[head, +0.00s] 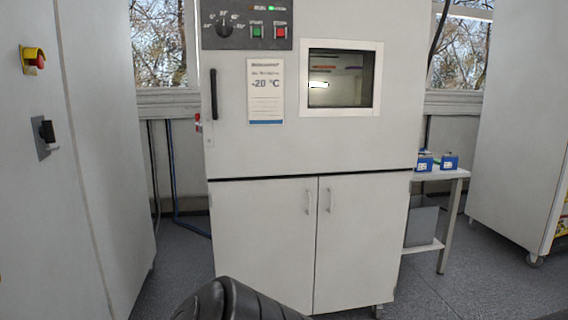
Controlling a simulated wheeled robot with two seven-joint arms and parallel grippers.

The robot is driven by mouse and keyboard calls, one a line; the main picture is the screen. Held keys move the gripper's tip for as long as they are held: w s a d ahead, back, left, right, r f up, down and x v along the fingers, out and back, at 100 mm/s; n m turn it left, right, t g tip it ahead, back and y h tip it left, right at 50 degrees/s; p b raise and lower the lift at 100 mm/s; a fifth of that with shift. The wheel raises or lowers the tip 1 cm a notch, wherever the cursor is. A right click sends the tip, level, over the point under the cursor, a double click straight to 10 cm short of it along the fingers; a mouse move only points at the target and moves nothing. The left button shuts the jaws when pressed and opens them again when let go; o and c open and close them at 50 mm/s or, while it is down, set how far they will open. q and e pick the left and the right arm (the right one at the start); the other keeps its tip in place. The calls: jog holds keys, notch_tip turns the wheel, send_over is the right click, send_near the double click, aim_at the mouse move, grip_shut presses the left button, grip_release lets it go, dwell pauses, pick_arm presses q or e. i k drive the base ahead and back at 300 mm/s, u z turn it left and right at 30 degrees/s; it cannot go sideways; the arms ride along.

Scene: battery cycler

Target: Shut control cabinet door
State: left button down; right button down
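A tall light-grey cabinet (95,200) stands at the left edge, cut off by the frame. Its left part carries a red emergency-stop button on a yellow base (34,59) and a black rotary handle on a grey plate (45,134). A vertical seam runs down its front. I cannot tell whether this is the control cabinet, or whether its door is open. Neither of my grippers is in view. A dark ribbed shape (235,300) rises at the bottom centre; it may be part of my own arm.
A climate chamber (305,140) stands ahead, with a window and two shut lower doors. A small table (455,173) with blue boxes (449,162) is right of it. Another light cabinet (520,130) on casters stands far right. Grey floor shows between them.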

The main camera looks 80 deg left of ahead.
aim_at(49, 267)
jog(key=u, duration=4)
jog(key=i, duration=0.5)
jog(key=u, duration=1.85)
jog(key=k, duration=0.95)
jog(key=z, duration=0.6)
